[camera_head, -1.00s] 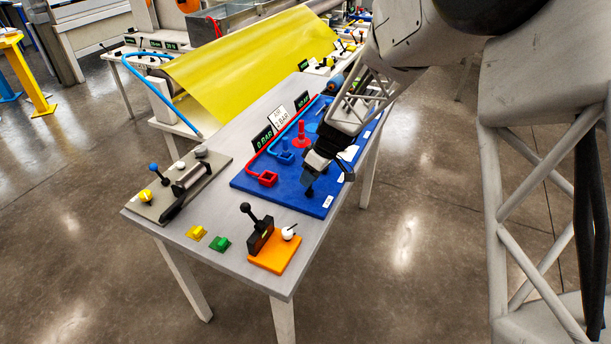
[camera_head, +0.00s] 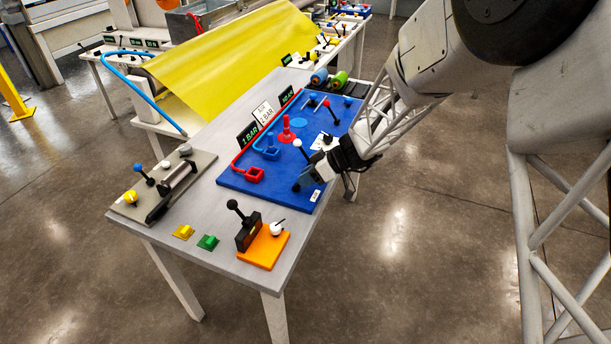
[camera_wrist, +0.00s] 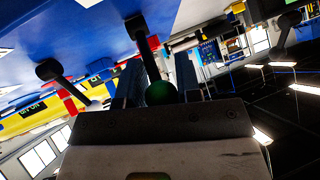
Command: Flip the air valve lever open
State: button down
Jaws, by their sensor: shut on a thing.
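The blue panel (camera_head: 235,182) lies on the grey table and carries several levers. My gripper (camera_head: 303,181) is low over its near right corner, in front of the white card on the panel. In the wrist view, a dark lever (camera_wrist: 148,52) with a round base and a dark green ball tip (camera_wrist: 160,92) stands between my fingers (camera_wrist: 158,80), which are shut on it. In the head view my gripper hides this lever. A white-knobbed lever (camera_head: 298,144) stands just behind my gripper. The nearest display (camera_head: 248,134) reads 1 BAR, beside a white AIR 2 BAR sign (camera_head: 263,111).
A grey board (camera_head: 125,206) with a roller is at left. A red knob (camera_head: 286,130) stands on the panel.

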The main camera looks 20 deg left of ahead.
jog(key=shift+s+f, duration=0.3)
jog(key=shift+s, duration=0.05)
jog(key=c, duration=1.2)
grip_release()
jog(key=o, duration=0.3)
jog(key=shift+w+r, duration=0.1)
jog(key=shift+o, duration=0.2)
jog(key=shift+w+d+r, duration=0.15)
jog(key=shift+w+d+r, duration=0.15)
jog(key=shift+d+r, duration=0.25)
jog(key=v, duration=0.6)
jog(key=shift+d, duration=0.15)
jog(key=shift+r, duration=0.1)
